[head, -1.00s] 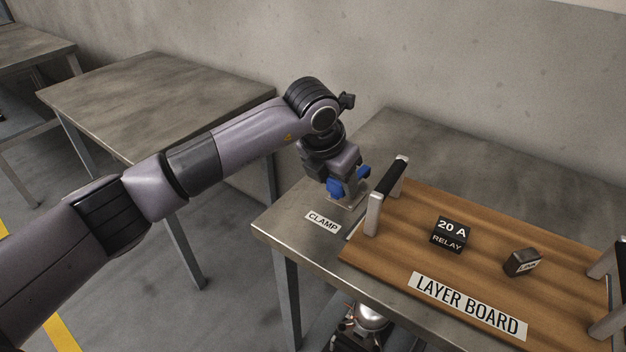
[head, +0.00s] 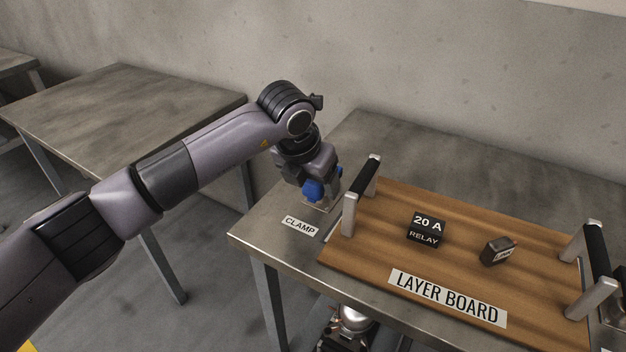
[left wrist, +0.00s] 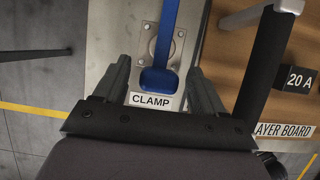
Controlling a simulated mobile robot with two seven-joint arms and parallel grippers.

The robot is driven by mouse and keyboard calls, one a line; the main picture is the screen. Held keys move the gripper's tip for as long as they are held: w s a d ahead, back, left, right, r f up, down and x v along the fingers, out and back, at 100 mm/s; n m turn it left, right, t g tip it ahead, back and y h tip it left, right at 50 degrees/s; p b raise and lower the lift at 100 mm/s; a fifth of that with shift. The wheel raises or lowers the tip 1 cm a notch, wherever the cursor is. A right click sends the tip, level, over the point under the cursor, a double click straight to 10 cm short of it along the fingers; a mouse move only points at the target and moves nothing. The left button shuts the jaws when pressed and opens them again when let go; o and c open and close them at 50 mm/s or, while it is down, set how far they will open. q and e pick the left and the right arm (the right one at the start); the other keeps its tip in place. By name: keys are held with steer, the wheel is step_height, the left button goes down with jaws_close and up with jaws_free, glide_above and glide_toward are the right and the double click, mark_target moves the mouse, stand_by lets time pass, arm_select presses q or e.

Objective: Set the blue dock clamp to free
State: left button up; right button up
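The blue dock clamp (head: 314,191) stands on a small metal plate at the left end of the metal table, behind the CLAMP label (head: 300,226). In the left wrist view, its blue lever (left wrist: 168,35) runs down the picture to a rounded end. My left gripper (head: 318,186) is over the clamp and partly hides it. In the left wrist view, the gripper (left wrist: 161,80) is open, with one finger on each side of the lever's rounded end. Gaps show on both sides, and I cannot see contact. My right gripper is not clearly in view.
The wooden layer board (head: 365,240) lies just right of the clamp; its near handle (head: 360,196) stands close to my left gripper. A relay block (head: 426,230) and a small dark block (head: 498,251) sit on it. Another table (head: 120,105) stands behind my left arm.

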arm_select(q)
steer(key=shift+r, duration=0.1)
steer(key=v, duration=0.7)
